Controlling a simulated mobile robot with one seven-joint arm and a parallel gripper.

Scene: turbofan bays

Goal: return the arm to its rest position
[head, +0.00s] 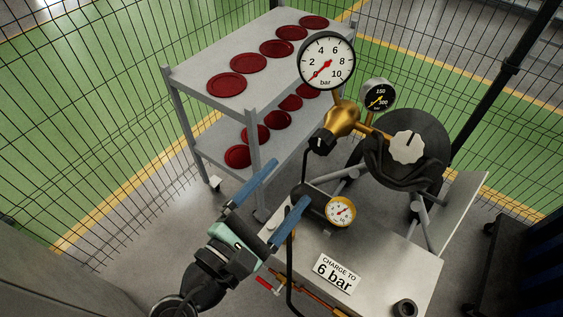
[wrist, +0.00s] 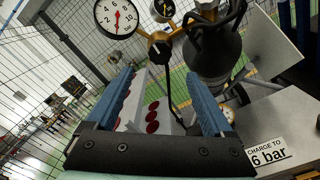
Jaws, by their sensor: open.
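My gripper (head: 290,182) is open, its two blue fingers wide apart with nothing between them. In the head view it is in front of the shelf rack and left of the bench with the gauges. My arm reaches up from the bottom edge. In the wrist view the blue fingers of my gripper (wrist: 158,78) point away toward the rack and the gauge assembly. No contact with anything shows.
A grey rack (head: 190,92) holds several red discs. Wire fencing (head: 90,110) stands behind.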

